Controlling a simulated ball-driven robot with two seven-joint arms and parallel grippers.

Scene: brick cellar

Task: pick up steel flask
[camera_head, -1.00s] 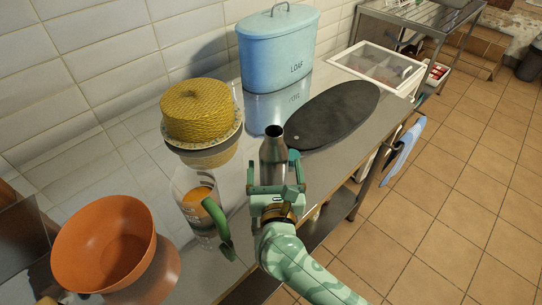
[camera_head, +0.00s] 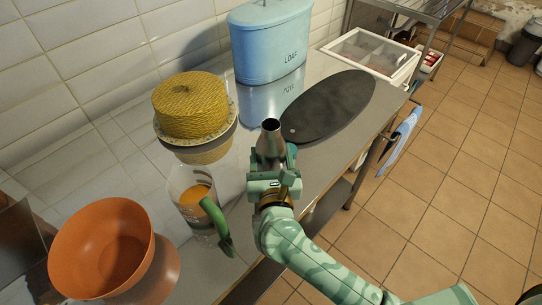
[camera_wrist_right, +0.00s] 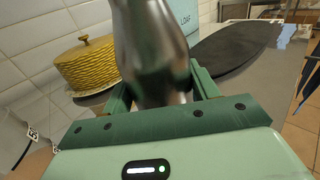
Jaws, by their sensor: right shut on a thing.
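The steel flask (camera_head: 270,139) is upright and silver-grey with an open neck, near the front edge of the steel counter in the head view. My right gripper (camera_head: 272,176) is shut around its lower body. In the right wrist view the flask (camera_wrist_right: 152,50) stands between the two green fingers of the gripper (camera_wrist_right: 160,92). Its base is hidden by the gripper, so I cannot tell whether it touches the counter. My left gripper is not in view.
Left of the flask are a jug of orange liquid (camera_head: 197,196) with a green handle and an orange bowl (camera_head: 101,247). A dark oval board (camera_head: 328,104) lies to the right.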

